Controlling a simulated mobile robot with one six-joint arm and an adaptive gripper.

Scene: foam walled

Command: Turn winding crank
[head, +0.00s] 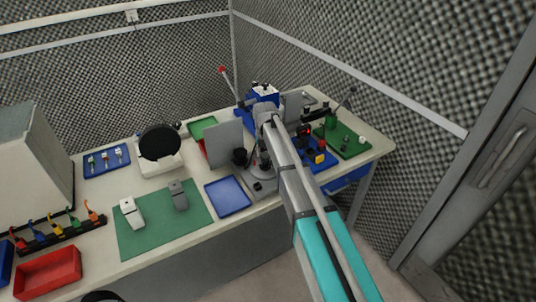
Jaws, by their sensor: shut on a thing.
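My arm reaches from the lower right to the middle of the bench, and its wrist bends down there. My gripper (257,164) is a small dark shape low beside the arm, partly hidden by it. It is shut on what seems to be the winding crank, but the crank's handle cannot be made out. A grey base (262,187) stands right below the gripper, beside an upright grey plate (224,145). The angle of the crank cannot be told from this view.
A blue tray (228,196) and a green mat (150,238) with two small grey-white devices lie to the left. A red-tipped lever (222,70) stands behind. A green board (345,140) and blue parts are at right. Foam walls close off the back and right.

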